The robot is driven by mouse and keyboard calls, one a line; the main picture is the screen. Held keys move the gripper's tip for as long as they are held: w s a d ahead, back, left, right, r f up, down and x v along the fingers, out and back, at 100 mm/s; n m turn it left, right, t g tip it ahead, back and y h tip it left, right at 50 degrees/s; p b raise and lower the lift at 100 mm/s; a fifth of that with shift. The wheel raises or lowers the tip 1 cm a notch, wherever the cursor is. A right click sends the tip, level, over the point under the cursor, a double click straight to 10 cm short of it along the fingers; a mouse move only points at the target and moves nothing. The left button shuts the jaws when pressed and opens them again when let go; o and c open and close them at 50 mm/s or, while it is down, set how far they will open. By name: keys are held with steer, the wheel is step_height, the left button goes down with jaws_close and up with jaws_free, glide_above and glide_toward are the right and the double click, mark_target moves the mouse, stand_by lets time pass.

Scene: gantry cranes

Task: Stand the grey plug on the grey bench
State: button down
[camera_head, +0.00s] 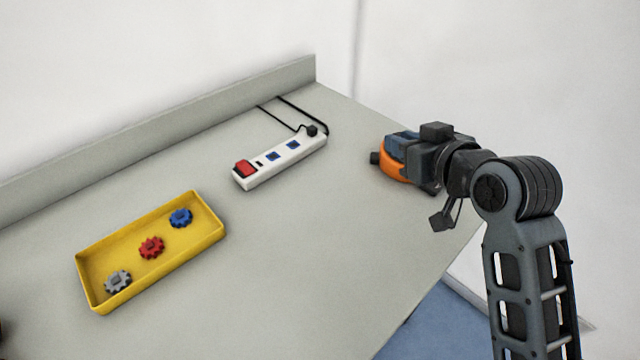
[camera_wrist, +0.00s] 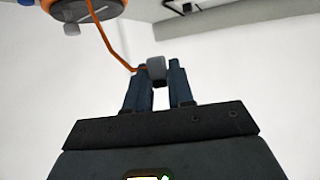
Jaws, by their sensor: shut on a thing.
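In the wrist view my gripper (camera_wrist: 157,78) is shut with the grey plug (camera_wrist: 156,68) between its fingertips. An orange cord (camera_wrist: 107,42) runs from the plug up to a round orange and dark device (camera_wrist: 88,10) at the top left. In the head view the grey bench (camera_head: 340,230) spans the middle.
A white power strip (camera_head: 280,160) with a red switch and black cords lies on the bench's far part. A yellow tray (camera_head: 155,245) with grey, red and blue gears is at the left. A raised back edge (camera_head: 170,125) runs behind. The bench's middle and front are bare.

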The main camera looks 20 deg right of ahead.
steer(key=p, duration=0.1)
glide_above(332, 208)
steer(key=f, duration=0.7)
steer(key=shift+w, duration=0.25)
steer(key=shift+a+f, duration=0.1)
steer(key=shift+f, duration=1.9)
steer(key=shift+s+f, duration=0.15)
steer(key=shift+f, duration=0.6)
steer(key=c, duration=1)
jaws_free()
steer(key=shift+s+f, duration=0.1)
steer(key=shift+f, duration=0.1)
steer(key=shift+r, duration=0.6)
steer(key=v, duration=1.2)
steer(key=shift+w+r, duration=0.2)
steer(key=shift+r, duration=0.1)
